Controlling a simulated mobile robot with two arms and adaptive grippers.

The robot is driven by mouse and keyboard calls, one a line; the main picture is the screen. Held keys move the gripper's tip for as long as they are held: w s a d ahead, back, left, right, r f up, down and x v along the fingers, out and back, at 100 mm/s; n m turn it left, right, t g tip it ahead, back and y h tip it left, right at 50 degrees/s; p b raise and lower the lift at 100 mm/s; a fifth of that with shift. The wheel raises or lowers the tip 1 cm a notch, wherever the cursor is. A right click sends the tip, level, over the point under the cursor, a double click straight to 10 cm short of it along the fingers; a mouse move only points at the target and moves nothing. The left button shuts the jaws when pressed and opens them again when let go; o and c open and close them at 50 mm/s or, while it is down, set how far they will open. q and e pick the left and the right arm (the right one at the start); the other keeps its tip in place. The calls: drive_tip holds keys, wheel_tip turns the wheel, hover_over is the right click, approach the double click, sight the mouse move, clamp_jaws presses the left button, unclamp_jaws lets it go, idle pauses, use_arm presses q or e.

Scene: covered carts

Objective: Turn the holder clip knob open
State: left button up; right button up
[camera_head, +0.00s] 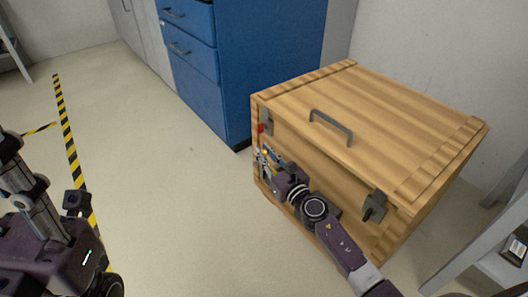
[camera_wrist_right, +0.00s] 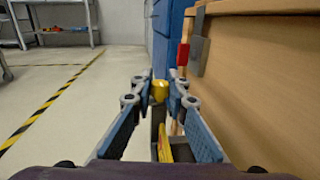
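A wooden crate (camera_head: 390,125) has a closed lid with a grey handle (camera_head: 332,125). Its front left corner has a grey clip plate (camera_wrist_right: 199,56) with a red knob (camera_head: 261,128), also seen in the right wrist view (camera_wrist_right: 183,54). A second clip with a dark knob (camera_head: 369,213) is at the front right. My right gripper (camera_head: 265,155) is low at the crate's front left.
A blue drawer cabinet (camera_head: 215,65) stands behind the crate at left. A grey shelf (camera_head: 480,245) is close on the right. The floor left of the crate is clear, with yellow-black tape (camera_head: 66,140).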

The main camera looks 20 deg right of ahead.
drive_tip(key=o, duration=0.5)
drive_tip(key=shift+c, duration=0.2)
drive_tip(key=v, duration=1.2)
drive_tip(key=shift+a, duration=0.1)
